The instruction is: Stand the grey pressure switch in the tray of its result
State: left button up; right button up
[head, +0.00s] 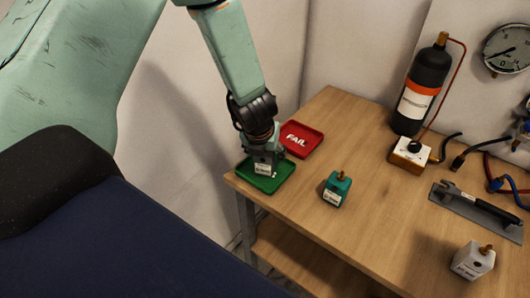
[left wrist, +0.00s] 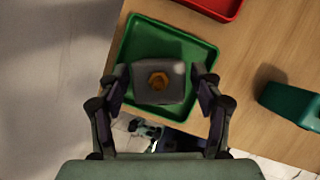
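A grey pressure switch (left wrist: 158,88) with a brass fitting on top is between the fingers of my left gripper (left wrist: 160,75). The fingers lie against its two sides. In the head view the switch (head: 262,167) is upright within the green tray (head: 281,180) at the table's near left corner. I cannot tell whether its base touches the tray floor. The green tray also shows under it in the left wrist view (left wrist: 140,38). The red tray (head: 305,148), marked FAIL, lies just behind the green one. The green tray's marking is mostly hidden. My right gripper is not in view.
A teal switch (head: 336,190) and a lighter grey switch (head: 473,262) stand on the wooden table (head: 390,225). A black cylinder (head: 426,85), a small boxed valve (head: 410,153), a gauge (head: 508,48) and a tool on a grey plate (head: 478,211) occupy the right side.

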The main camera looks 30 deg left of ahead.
pick_arm(q)
jog(key=shift+w+d, duration=0.1)
jog(key=shift+r, duration=0.1)
jog(key=shift+r, duration=0.15)
jog(key=p+v, duration=0.4)
jog(key=v, duration=0.8)
jog(key=s+f+m+g+y, duration=0.1)
jog(key=s+f+m+g, duration=0.2)
jog(key=s+f+m, duration=1.5)
jog(key=s+d+m+h, duration=0.1)
jog(key=s+d+m, duration=0.1)
jog(key=m, duration=0.5)
jog(key=s+d+f+m+g, duration=0.1)
jog(key=s+d+m, duration=0.1)
jog(key=s+m, duration=0.2)
jog(key=s+d+m+h, duration=0.1)
jog(key=s+d+m, duration=0.1)
jog(key=m, duration=0.8)
jog(key=shift+s+d+f+h, duration=0.25)
jog(key=shift+s+f+h, duration=0.1)
jog(key=shift+s, duration=0.25)
